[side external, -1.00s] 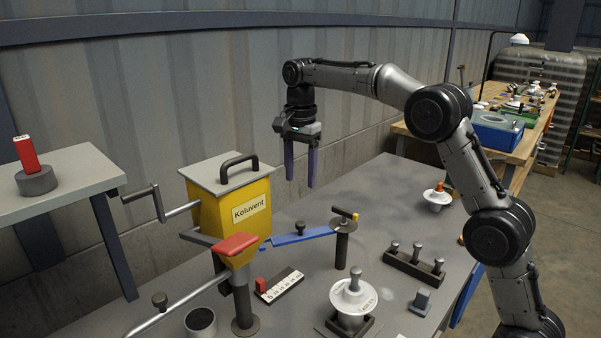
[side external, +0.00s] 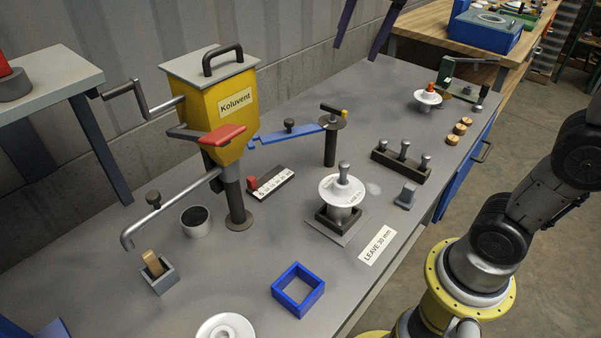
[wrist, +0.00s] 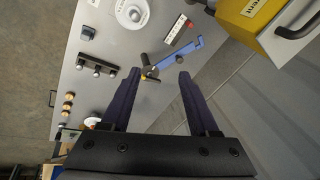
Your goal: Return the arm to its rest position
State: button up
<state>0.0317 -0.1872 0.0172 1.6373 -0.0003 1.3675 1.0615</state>
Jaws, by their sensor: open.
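My gripper (side external: 355,51) shows at the top of the side view, only as two dark purple fingers cut off by the frame edge. It is open, with nothing between the fingers. In the wrist view, my gripper (wrist: 159,73) also shows its two fingers wide apart and empty, above the bench. A white insulator stack (side external: 343,190) with a grey pin on top stands upright in a dark square holder on the bench, well apart from my gripper. It also shows in the wrist view (wrist: 132,12). Most of my upper arm is out of the side view.
The yellow Koluvent machine (side external: 225,107) with its cranks stands at the left of the bench (side external: 215,280). A post with a handle (side external: 331,140), a blue lever (side external: 290,133), a pin rack (side external: 401,162) and a blue frame (side external: 298,290) are obstacles. A wall runs behind.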

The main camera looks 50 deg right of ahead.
jog(key=s+a+f+n+t, duration=0.1)
jog(key=s+f+n+t, duration=0.1)
jog(key=s+f+n, duration=1)
jog(key=shift+s+f+n, duration=0.3)
jog(key=shift+s+f, duration=0.95)
jog(key=shift+s, duration=0.3)
